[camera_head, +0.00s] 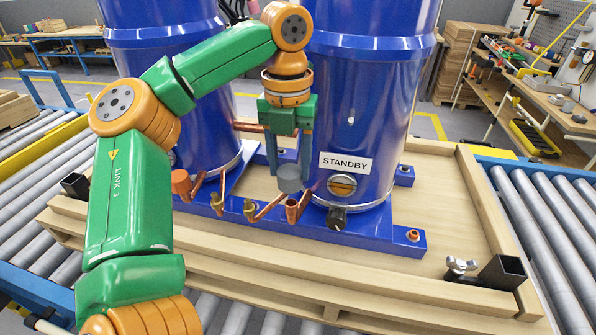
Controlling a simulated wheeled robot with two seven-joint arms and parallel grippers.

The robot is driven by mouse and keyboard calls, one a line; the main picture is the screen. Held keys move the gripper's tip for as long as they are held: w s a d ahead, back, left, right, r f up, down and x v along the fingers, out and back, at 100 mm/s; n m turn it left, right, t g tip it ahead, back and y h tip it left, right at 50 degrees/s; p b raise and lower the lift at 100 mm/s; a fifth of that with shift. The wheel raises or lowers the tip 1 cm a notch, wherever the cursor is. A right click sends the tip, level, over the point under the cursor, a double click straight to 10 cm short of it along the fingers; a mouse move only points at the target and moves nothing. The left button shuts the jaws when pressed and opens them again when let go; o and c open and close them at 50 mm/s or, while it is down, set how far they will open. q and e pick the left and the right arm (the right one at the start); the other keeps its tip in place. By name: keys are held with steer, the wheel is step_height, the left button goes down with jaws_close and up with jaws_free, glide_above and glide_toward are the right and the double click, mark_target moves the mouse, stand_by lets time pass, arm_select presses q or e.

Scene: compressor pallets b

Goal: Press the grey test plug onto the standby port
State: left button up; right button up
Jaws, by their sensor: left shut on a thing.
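The grey test plug (289,180) is held between the fingers of my left gripper (290,165), which points down and is shut on it. The plug is in front of the right blue compressor, left of its white STANDBY label (346,164). Just below the plug stands an upright open copper pipe end (292,209), which looks like the standby port. The plug appears above it, with a small gap; exact alignment cannot be told. My right gripper is not in view.
A black knob (337,217) is to the right. A wing bolt (460,266) is at the right corner.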

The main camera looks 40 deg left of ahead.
mark_target(290, 169)
arm_select(q)
steer(key=shift+s+r, duration=0.1)
steer(key=shift+s, duration=0.05)
steer(key=shift+w+a+f, duration=0.1)
steer(key=shift+w+f, duration=0.1)
steer(key=shift+w, duration=0.3)
steer(key=shift+s+f+b, duration=0.2)
steer(key=shift+f+b, duration=0.7)
steer(key=shift+f, duration=0.9)
steer(key=shift+w+f, duration=0.1)
steer(key=shift+f, duration=0.2)
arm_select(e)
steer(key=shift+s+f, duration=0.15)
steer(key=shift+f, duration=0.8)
